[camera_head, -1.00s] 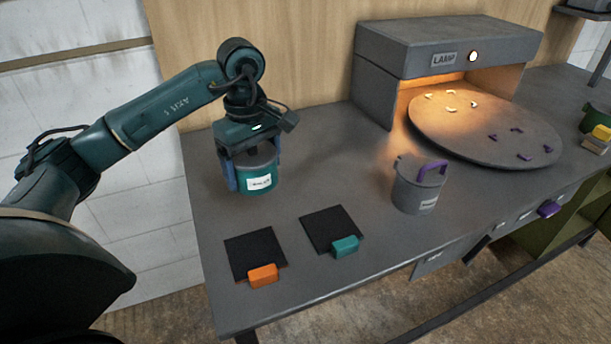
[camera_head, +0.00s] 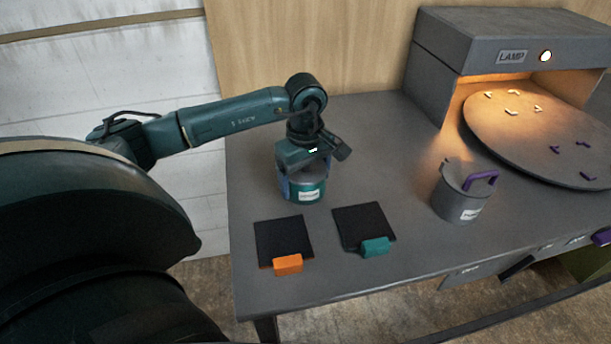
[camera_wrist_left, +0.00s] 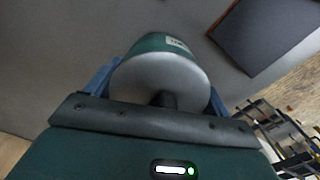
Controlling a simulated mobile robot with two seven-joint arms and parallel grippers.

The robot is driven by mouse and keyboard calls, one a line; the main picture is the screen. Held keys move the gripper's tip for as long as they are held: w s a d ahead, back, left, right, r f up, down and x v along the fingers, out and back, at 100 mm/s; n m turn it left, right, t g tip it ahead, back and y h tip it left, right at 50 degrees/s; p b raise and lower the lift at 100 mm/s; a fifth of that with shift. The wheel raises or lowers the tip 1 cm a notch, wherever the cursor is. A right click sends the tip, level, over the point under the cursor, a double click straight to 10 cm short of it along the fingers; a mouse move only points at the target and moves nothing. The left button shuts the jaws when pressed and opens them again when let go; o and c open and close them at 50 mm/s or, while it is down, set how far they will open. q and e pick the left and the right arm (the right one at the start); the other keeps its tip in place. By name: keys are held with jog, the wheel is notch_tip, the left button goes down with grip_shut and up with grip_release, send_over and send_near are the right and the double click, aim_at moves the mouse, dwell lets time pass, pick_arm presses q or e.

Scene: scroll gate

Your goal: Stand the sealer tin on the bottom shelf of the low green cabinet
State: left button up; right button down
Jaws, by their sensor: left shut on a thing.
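A teal tin with a grey lid and a white label (camera_head: 306,194) is at the back left of the grey bench; its label is too small to read. My left gripper (camera_head: 301,185) is shut on this tin from above, with a blue finger on each side. In the left wrist view the tin (camera_wrist_left: 160,75) sits between the blue fingers, its round grey lid facing the camera. I cannot tell whether the tin touches the bench. The low green cabinet shows only as a sliver (camera_head: 590,262) at the right edge; its bottom shelf is not visible. My right gripper is not in view.
Two black pads with an orange tab (camera_head: 288,265) and a teal tab (camera_head: 375,247) lie in front of the tin. A grey can with a purple handle (camera_head: 459,194) stands to the right. A lamp housing (camera_head: 500,42) and round turntable (camera_head: 540,130) fill the back right.

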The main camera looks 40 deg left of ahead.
pick_arm(q)
jog(key=shift+f, duration=0.1)
jog(key=shift+f, duration=0.15)
jog(key=o, duration=1.1)
